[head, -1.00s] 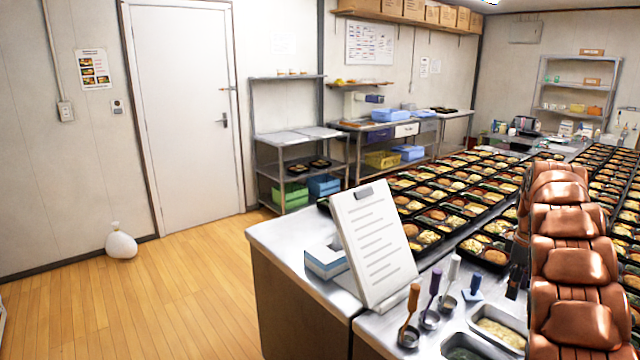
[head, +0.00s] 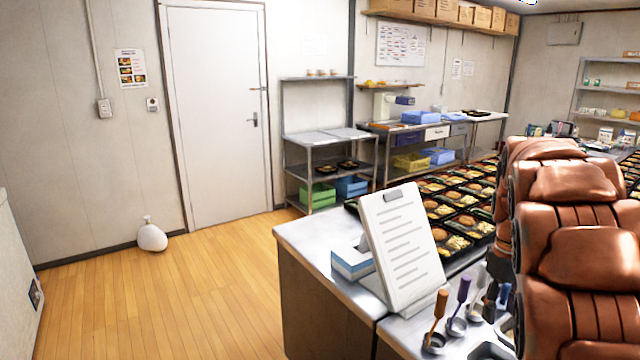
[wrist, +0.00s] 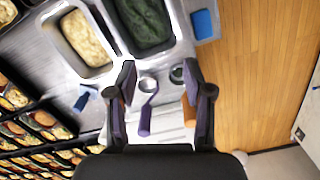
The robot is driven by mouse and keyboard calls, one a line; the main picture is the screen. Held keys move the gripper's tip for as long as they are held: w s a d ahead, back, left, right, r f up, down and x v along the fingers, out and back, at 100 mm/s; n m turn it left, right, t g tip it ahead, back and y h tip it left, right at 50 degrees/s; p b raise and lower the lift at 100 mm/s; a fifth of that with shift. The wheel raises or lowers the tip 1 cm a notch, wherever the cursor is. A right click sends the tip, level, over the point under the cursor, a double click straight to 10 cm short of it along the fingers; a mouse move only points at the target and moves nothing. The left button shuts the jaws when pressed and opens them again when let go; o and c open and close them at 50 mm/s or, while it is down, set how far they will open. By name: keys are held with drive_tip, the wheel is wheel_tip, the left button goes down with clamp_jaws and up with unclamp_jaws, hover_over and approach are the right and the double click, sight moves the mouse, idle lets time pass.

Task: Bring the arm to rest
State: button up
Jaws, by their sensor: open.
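My gripper (wrist: 160,92) shows in the wrist view with its two dark fingers apart and nothing between them. My brown padded arm covers the right side of the head view. In that view the gripper itself is mostly hidden behind the arm.
A clipboard (head: 400,240) stands on the counter (head: 305,240) beside a white and blue box (head: 352,262). Food pans (wrist: 85,38) and rows of bento trays (head: 462,205) are close to the arm.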

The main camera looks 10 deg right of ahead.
drive_tip(key=s+a+f+m, duration=0.1)
drive_tip(key=s+a+m, duration=0.1)
drive_tip(key=s+a, duration=1.2)
drive_tip(key=s+a+f, duration=0.3)
drive_tip(key=s+a, duration=0.1)
drive_tip(key=s, duration=0.2)
drive_tip(key=s+a+f, duration=0.2)
drive_tip(key=s+a, duration=0.3)
drive_tip(key=s, duration=0.1)
drive_tip(key=shift+s+f+g, duration=0.4)
